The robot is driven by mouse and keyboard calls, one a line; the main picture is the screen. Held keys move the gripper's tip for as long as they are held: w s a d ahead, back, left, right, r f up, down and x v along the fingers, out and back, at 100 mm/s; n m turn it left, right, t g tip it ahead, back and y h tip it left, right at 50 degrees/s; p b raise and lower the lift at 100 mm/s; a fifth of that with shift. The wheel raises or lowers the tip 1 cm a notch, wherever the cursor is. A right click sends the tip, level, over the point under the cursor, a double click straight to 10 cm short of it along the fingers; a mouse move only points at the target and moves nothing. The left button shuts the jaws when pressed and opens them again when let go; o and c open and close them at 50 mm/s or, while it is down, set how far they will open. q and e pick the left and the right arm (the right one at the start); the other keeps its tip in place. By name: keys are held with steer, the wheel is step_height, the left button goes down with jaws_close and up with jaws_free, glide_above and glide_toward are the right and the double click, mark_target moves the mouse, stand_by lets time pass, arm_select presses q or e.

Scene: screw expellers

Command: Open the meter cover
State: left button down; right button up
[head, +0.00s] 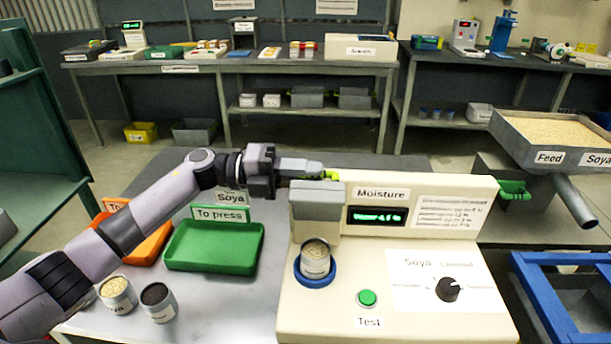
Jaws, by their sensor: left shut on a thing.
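The moisture meter (470,255) is a large cream unit on the table, with a lit green display (377,216), a green Test button (367,298) and a black knob (448,289). Its grey cover (316,204) stands raised at the left, behind the sample well. A cup of pale grain (315,259) sits uncovered in the blue ring (316,281) of the well. My left gripper (322,172) reaches in from the left to the cover's top edge. It is shut on the yellow-green handle (332,174), mostly hidden by the fingers. My right gripper is not in view.
A green To press tray (214,263) and an orange tray (148,250) lie left of the meter. A cup of pale grain (118,296) and a dark-filled cup (158,302) stand in front of them. A feed hopper (552,158) is at the right.

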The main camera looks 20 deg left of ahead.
arm_select(q)
steer(key=shift+w+a+r, duration=0.15)
steer(key=shift+w+r, duration=0.05)
steer(key=shift+w, duration=0.3)
